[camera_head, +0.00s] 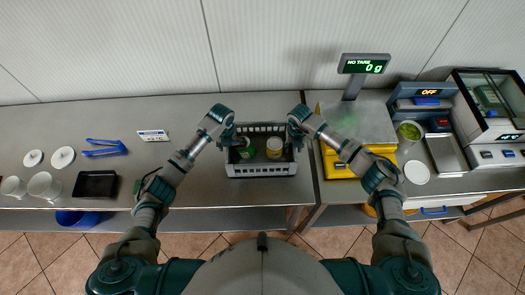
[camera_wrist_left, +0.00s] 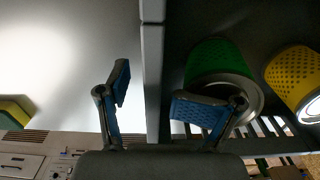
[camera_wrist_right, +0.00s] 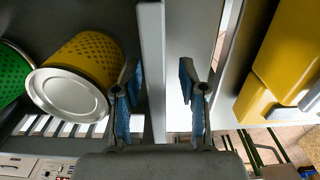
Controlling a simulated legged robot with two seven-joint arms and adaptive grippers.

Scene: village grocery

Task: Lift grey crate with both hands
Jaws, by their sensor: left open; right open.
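The grey crate (camera_head: 262,170) stands on the counter in front of me, with a green can (camera_head: 246,148) and a yellow can (camera_head: 274,147) inside. My left gripper (camera_head: 234,140) is open at the crate's left end. In the left wrist view its blue-padded fingers stand apart on either side of the crate wall (camera_wrist_left: 152,70). My right gripper (camera_head: 296,138) is open at the right end. Grip contact is not clear in either view.
A black tray (camera_head: 96,184), white cups (camera_head: 44,186) and blue tongs (camera_head: 105,147) lie at the left. The counter between tray and crate is mostly free.

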